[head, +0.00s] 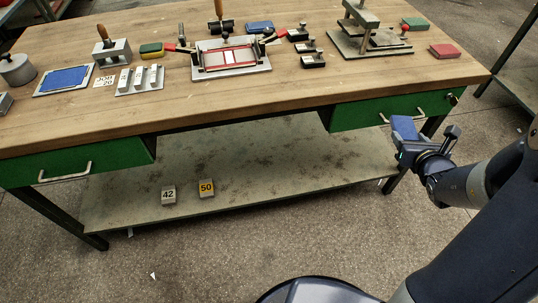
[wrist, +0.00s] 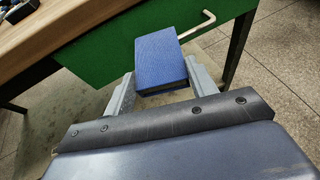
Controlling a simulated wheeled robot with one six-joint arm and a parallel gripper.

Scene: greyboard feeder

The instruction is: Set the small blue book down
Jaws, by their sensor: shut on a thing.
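The small blue book (wrist: 161,58) is held between the two fingers of my gripper (wrist: 160,92) in the wrist view. Its blue textured cover faces the camera and its page edge shows along the near side. In the head view the same blue book (head: 404,128) is at the tip of my gripper (head: 410,143), in front of the workbench's right green drawer. The book is below the tabletop's level, outside the bench's front edge. Another blue book-like block (head: 259,27) lies at the back of the bench.
The wooden workbench (head: 200,118) carries a red-framed fixture (head: 232,73), a press (head: 368,40), a blue pad (head: 65,79), and green and red blocks at the right. The tabletop's front strip is clear. A lower shelf (head: 270,165) holds tags 42 and 50. A drawer handle (wrist: 197,26) is close to the book.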

